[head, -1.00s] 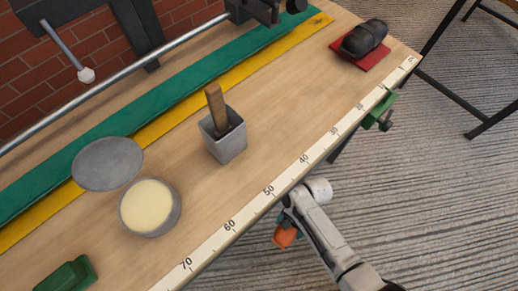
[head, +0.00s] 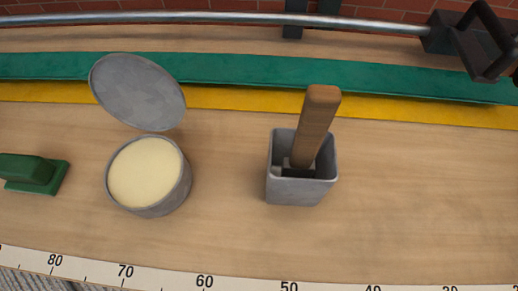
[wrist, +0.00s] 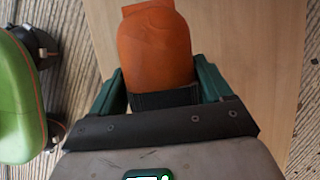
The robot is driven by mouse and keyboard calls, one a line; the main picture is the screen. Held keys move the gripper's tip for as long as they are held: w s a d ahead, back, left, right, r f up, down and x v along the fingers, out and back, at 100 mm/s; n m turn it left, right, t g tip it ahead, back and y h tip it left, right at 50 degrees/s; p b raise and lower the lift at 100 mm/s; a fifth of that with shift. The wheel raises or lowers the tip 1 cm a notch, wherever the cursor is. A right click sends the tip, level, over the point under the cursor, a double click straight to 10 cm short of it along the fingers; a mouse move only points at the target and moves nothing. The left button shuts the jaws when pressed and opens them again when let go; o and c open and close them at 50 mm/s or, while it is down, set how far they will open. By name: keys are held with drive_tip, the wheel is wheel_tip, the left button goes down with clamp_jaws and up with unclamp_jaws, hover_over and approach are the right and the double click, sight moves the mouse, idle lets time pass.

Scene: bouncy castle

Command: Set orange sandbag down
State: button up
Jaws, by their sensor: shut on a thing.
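The orange sandbag (wrist: 155,50) shows in the wrist view, at the top centre. My gripper (wrist: 163,95) is shut on it, with a green finger on each side and a dark band at the bag's near end. A pale wooden surface shows behind the bag; I cannot tell how far it is from the bag. In the head view neither the gripper nor the sandbag shows. The head view looks down on the wooden workbench (head: 400,190).
On the bench are a grey pot holding a wooden-handled tool (head: 315,130), an open tin of cream stuff (head: 146,175), its round lid (head: 138,92) and a green block (head: 30,172). A ruler strip (head: 240,282) lines the front edge. The bench right of the pot is clear.

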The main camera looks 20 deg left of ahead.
drive_tip(key=shift+w+f+b, duration=0.1)
drive_tip(key=shift+f+b, duration=2.4)
drive_tip(key=shift+f, duration=2.4)
drive_tip(key=shift+f, duration=0.1)
drive_tip(key=o, duration=1.8)
drive_tip(key=shift+c, duration=0.2)
drive_tip(key=p+v, duration=0.5)
drive_tip(key=v, duration=0.7)
